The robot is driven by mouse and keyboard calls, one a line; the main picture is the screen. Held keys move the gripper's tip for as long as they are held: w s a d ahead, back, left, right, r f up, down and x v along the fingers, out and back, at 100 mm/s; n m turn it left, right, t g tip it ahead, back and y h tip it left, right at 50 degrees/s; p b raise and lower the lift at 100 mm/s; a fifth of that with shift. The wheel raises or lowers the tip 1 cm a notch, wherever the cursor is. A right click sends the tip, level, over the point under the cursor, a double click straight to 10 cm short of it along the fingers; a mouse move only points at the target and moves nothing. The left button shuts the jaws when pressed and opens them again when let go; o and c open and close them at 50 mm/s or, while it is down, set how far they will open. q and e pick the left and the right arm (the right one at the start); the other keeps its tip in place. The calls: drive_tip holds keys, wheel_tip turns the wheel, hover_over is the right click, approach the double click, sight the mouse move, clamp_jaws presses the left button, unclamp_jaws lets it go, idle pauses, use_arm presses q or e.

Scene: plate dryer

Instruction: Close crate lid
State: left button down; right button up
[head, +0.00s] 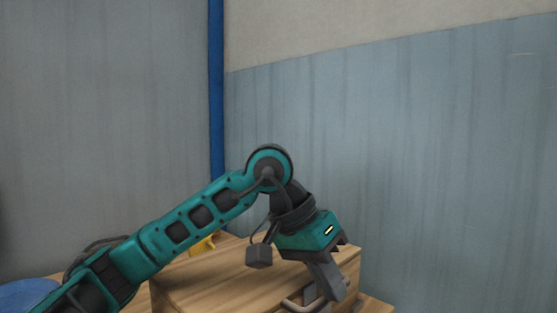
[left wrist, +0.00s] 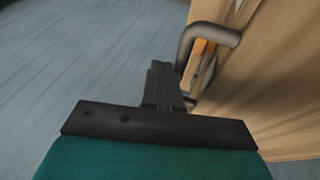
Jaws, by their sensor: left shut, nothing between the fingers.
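The wooden crate (head: 235,283) stands on a wooden surface in the lower middle of the head view, with its flat top lid (head: 215,269) showing, partly behind my left arm. Whether the lid is fully down I cannot tell. A grey metal handle (head: 290,303) shows at the crate's front. My left gripper (head: 334,292) is shut and empty, pointing down at the crate beside the handle. In the left wrist view the shut fingers (left wrist: 162,80) are close to a dark bent handle (left wrist: 212,32) on a wooden panel (left wrist: 275,80). My right gripper is not in view.
A yellow object (head: 203,245) shows behind my left arm at the crate's back. A blue round thing (head: 25,295) is at the lower left. A blue post (head: 216,90) and blue-grey walls (head: 420,150) stand behind. An orange piece (left wrist: 200,50) shows behind the handle.

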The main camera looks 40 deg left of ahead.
use_arm(q)
drive_tip(key=p+v, duration=0.2)
drive_tip(key=v, duration=1.1)
drive_tip(key=shift+f, duration=0.1)
